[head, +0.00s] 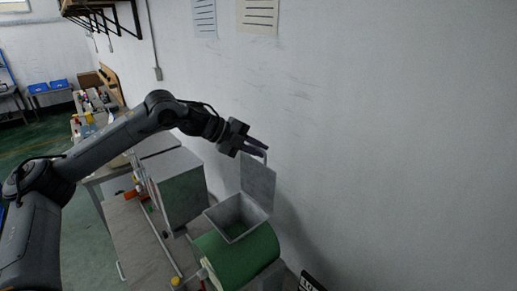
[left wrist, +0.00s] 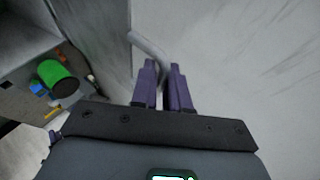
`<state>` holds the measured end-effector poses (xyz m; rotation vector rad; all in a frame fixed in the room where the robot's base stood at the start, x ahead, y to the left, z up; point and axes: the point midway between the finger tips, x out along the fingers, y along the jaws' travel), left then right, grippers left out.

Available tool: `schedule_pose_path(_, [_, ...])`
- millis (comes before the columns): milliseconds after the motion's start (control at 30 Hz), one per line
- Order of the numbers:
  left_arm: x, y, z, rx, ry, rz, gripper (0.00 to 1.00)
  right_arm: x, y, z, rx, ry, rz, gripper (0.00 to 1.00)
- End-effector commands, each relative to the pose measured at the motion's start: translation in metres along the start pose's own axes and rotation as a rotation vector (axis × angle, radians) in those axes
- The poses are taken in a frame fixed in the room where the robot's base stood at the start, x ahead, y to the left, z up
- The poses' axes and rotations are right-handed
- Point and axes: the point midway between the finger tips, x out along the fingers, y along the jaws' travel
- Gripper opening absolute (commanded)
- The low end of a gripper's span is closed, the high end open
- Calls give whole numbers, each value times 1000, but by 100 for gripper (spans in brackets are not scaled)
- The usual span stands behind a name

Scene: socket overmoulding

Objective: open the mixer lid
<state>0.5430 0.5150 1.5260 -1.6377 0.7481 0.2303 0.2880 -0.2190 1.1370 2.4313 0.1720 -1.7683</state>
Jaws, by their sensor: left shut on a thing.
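The mixer is a green drum (head: 240,258) with a square grey hopper (head: 236,214) on top, near the lower middle of the head view. Its grey lid (head: 258,182) stands upright at the hopper's back edge, so the hopper mouth is uncovered. My left gripper (head: 262,148) is at the lid's top edge, shut on the lid handle (head: 265,157). In the left wrist view the bent grey handle (left wrist: 150,48) runs between the two purple fingers (left wrist: 163,85), and the lid (left wrist: 95,40) is to their left. My right gripper is not in view.
A grey box-shaped machine (head: 180,187) stands left of the mixer. A white wall (head: 390,130) is close behind the lid. A bench with bottles (head: 90,115) is farther back at left. A green object (left wrist: 58,75) lies below in the left wrist view.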

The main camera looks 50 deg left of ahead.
Motion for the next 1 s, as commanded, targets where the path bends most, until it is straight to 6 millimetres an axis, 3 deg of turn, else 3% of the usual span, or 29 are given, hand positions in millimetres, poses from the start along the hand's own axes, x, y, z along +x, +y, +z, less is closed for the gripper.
schedule_pose_path(67, [1,2,1,-3,-2,5,0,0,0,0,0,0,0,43])
schedule_pose_path(100, [1,2,1,-3,-2,5,21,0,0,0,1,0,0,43])
schedule_pose_path(200, [1,2,1,-3,-1,4,36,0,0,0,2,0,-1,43])
schedule_pose_path(667, [-4,1,1,1,-1,-2,36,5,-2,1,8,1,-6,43])
schedule_pose_path(867, [-19,2,1,1,0,-4,36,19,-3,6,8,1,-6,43])
schedule_pose_path(1000, [-41,4,2,2,-3,-6,36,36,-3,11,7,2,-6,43])
